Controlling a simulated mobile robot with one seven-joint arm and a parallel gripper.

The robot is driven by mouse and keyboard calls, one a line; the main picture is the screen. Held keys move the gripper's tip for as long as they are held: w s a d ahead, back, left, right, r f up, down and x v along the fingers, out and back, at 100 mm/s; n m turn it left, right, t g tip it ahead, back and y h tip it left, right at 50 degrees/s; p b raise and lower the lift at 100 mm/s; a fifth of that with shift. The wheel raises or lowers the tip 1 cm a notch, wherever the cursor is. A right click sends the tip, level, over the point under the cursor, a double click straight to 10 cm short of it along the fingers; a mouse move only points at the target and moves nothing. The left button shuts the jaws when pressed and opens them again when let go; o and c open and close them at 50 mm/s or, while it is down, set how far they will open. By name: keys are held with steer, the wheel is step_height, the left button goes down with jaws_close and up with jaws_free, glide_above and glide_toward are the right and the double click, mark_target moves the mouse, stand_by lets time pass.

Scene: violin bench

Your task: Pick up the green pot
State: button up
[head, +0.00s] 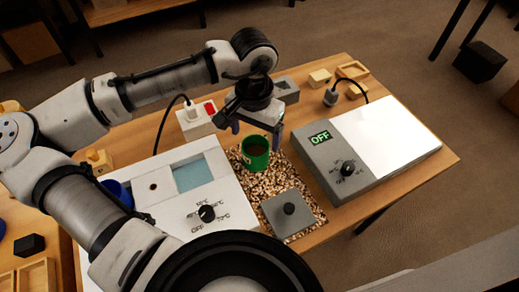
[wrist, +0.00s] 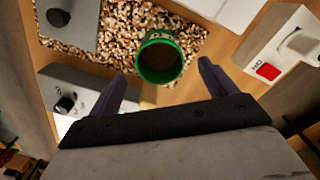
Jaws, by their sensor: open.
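The green pot (head: 255,152) stands upright on a speckled brown mat (head: 293,182) in the middle of the bench. In the head view my gripper (head: 256,128) is just above and behind it, with a finger to either side. In the wrist view the pot (wrist: 160,58) shows its round open rim and a brown inside. It lies ahead of and between the fingertips of my open gripper (wrist: 168,72). I cannot tell whether a finger touches it.
A grey square lid with a black knob (head: 289,209) lies on the mat's near end. A white unit with a dial (head: 190,190) stands to the left. A grey and white box reading OFF (head: 345,165) stands to the right. A red-switched socket (head: 198,118) is behind.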

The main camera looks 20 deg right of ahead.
mark_target(255, 145)
steer(key=shift+f+p, duration=0.35)
steer(key=shift+f, duration=2.05)
steer(key=c, duration=1.1)
